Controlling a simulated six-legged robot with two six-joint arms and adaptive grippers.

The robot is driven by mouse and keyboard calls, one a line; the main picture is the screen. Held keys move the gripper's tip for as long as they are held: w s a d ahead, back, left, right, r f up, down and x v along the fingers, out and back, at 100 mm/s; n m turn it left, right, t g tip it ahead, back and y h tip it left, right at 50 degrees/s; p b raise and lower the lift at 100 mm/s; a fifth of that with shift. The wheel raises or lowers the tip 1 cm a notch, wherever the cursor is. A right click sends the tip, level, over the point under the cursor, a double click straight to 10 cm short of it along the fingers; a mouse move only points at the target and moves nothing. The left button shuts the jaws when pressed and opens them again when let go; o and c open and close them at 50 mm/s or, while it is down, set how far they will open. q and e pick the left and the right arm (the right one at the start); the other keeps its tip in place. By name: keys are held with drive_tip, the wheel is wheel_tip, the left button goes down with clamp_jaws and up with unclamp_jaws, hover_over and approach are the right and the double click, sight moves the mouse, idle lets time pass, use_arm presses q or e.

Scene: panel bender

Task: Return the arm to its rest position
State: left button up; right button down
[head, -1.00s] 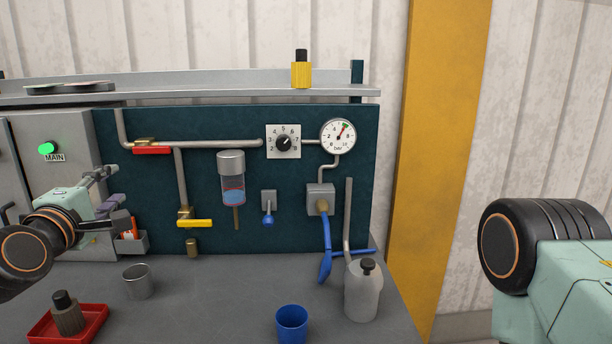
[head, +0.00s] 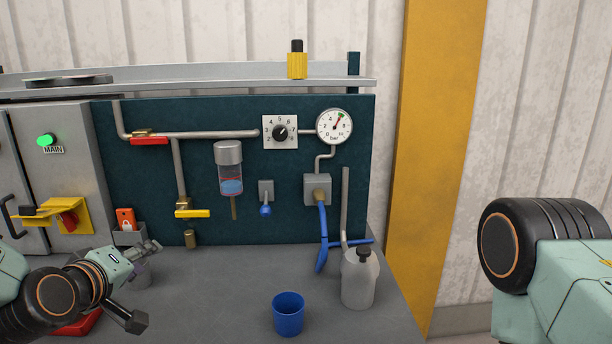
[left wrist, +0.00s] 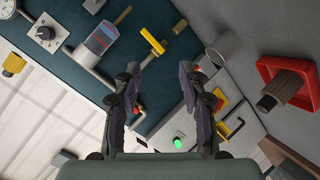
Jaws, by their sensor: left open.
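My left gripper (head: 143,286) is at the lower left of the head view, in front of the bench. Its two fingers are spread apart, with nothing between them. In the left wrist view the open fingers (left wrist: 160,74) point toward the teal panel.
The grey bench (head: 220,290) holds a blue cup (head: 288,314) and a grey bottle (head: 360,280). The teal panel (head: 285,228) carries pipes, valves, a dial (head: 280,132) and a gauge (head: 334,126). A yellow bracket with a red knob (head: 67,219) is on the left cabinet. The bench middle is clear.

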use_arm(q)
drive_tip(key=s+d+f+m+g+b, duration=0.15)
drive_tip(key=s+f, duration=0.25)
drive_tip(key=f, duration=0.4)
drive_tip(key=s+d+f+m+g+b, duration=0.1)
drive_tip(key=s+f+m+g, duration=0.25)
drive_tip(key=f, duration=0.55)
drive_tip(key=s+d+f+m+g+b, duration=0.2)
drive_tip(key=s+f+g+b, duration=0.1)
drive_tip(key=s+f, duration=0.9)
drive_tip(key=s+d+f+m+g+b, duration=0.2)
drive_tip(key=s+f+g+b, duration=0.2)
drive_tip(key=s+f, duration=0.9)
drive_tip(key=s+g, duration=0.1)
drive_tip(key=s, duration=0.2)
drive_tip(key=shift+f, duration=0.25)
drive_tip(key=shift+a, duration=0.1)
